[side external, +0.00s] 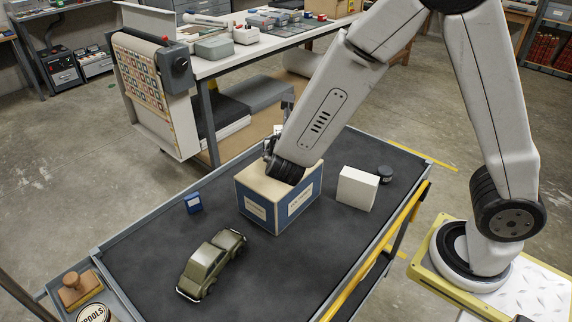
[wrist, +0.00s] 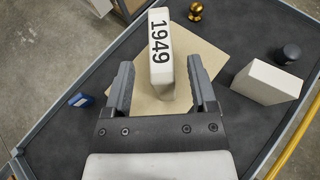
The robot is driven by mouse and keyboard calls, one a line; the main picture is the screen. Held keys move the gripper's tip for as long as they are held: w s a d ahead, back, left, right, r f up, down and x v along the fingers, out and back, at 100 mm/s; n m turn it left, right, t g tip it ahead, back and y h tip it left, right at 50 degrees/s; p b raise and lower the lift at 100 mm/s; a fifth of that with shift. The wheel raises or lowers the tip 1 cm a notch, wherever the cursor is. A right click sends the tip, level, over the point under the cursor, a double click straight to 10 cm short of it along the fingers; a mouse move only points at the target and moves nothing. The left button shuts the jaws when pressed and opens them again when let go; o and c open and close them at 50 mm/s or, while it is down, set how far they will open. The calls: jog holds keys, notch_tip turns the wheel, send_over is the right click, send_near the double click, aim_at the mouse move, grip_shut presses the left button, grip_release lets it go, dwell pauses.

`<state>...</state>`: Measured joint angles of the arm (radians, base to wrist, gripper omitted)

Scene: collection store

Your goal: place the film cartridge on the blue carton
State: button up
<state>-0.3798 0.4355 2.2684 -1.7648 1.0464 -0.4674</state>
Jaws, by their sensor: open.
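The blue carton (side external: 282,202) stands on the dark cart top, with a tan top that also shows in the wrist view (wrist: 222,62). In the wrist view a white block marked 1949 (wrist: 161,50), apparently the film cartridge, is over the carton's top. My gripper (wrist: 160,67) is open, its fingers on either side of the block with gaps between. I cannot tell whether the block touches the carton. In the side view my wrist hides most of the gripper and block.
A white box (side external: 357,188) and a dark round jar (side external: 385,174) stand right of the carton. A small blue box (side external: 194,203) and a green toy car (side external: 211,264) are left and in front. A brass knob (wrist: 196,11) stands behind. Dark cart top (side external: 290,275) is clear in front.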

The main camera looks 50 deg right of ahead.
jog(key=v, duration=0.7)
jog(key=shift+s+a+r, duration=0.1)
dwell(0.5)
jog(key=s+d+f+m+g+y, duration=0.2)
jog(key=s+f+m+g+y, duration=0.1)
jog(key=m, duration=1)
jog(key=s+d+f+m+g+y, duration=0.3)
jog(key=s+m+y, duration=0.3)
jog(key=m, duration=0.8)
jog(key=shift+s+d+f+g+y, duration=0.15)
jog(key=shift+d+g+y, duration=0.15)
jog(key=shift+g, duration=0.2)
